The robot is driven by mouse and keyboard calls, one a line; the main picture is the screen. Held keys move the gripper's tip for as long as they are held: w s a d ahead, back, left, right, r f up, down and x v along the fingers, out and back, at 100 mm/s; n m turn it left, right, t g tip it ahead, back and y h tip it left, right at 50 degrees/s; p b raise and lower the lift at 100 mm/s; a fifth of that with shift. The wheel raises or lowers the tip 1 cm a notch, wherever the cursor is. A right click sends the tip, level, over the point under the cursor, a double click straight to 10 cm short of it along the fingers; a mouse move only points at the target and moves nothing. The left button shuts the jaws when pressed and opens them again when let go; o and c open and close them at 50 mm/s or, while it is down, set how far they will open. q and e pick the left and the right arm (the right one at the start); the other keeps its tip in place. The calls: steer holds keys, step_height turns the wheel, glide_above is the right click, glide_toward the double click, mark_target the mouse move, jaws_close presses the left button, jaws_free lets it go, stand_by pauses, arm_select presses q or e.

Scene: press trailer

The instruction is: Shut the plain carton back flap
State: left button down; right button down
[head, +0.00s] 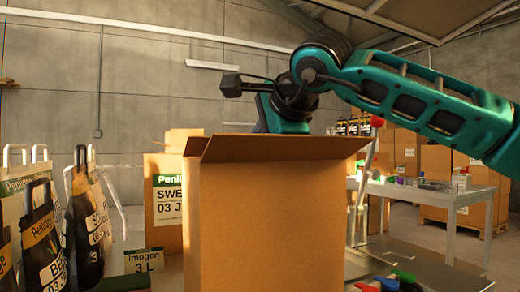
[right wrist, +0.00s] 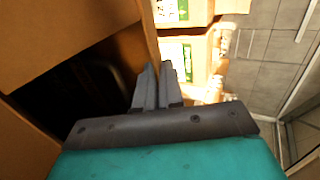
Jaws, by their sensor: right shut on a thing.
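The plain carton (head: 265,230) stands upright in the middle of the head view, with a flap (head: 280,147) along its top edge tilted outward. In the right wrist view the carton's dark opening (right wrist: 85,95) shows between brown panels, with something dark and unclear inside. My right arm comes in from the right and reaches down behind the carton, which hides its fingers in the head view. In the right wrist view my right gripper (right wrist: 156,88) has its fingers close together on the narrow brown back flap (right wrist: 146,35) at the opening's edge. My left gripper is not in view.
Labelled bags with handles (head: 85,220) stand at the left. A labelled carton (head: 165,200) stands behind the plain one. Coloured clips (head: 395,282) lie at the front right. A white table (head: 440,190) with small items and stacked boxes (head: 435,160) stand farther right.

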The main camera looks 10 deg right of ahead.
steer(key=c, duration=1.3)
jaws_free()
steer(key=shift+c, duration=0.2)
steer(key=p+v, duration=0.1)
steer(key=v, duration=1.2)
steer(key=shift+c, duration=0.3)
